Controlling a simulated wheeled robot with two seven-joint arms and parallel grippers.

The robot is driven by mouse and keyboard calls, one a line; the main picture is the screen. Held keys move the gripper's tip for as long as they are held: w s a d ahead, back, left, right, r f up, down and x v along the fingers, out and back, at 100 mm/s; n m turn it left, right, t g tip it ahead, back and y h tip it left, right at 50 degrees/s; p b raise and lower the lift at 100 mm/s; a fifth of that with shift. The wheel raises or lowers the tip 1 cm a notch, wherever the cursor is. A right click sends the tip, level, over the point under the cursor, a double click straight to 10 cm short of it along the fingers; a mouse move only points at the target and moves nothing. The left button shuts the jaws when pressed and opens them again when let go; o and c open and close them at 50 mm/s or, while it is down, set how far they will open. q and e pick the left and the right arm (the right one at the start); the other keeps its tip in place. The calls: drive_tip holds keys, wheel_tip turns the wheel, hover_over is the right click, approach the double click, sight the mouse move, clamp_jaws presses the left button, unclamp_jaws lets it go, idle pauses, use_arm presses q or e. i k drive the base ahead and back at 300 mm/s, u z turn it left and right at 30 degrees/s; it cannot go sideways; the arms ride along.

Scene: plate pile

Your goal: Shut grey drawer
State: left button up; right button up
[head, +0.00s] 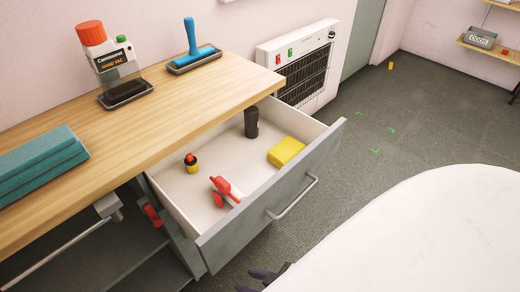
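The grey drawer (258,218) is pulled well out from under the wooden worktop, its inside showing from above. A metal bar handle (292,199) is on its grey front. My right gripper (264,275) shows only as dark finger parts at the bottom edge, below the drawer front and apart from the handle in the picture. Its opening is unclear. My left gripper is out of view.
A white heater (303,65) stands behind the drawer. A large white rounded surface (430,235) fills the lower right. Grey floor (400,115) is open beyond.

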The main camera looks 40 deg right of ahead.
sight(219, 235)
drive_tip(key=z, duration=0.3)
drive_tip(key=k, duration=0.9)
drive_tip(key=z, duration=0.65)
drive_tip(key=i, duration=1)
drive_tip(key=z, duration=0.05)
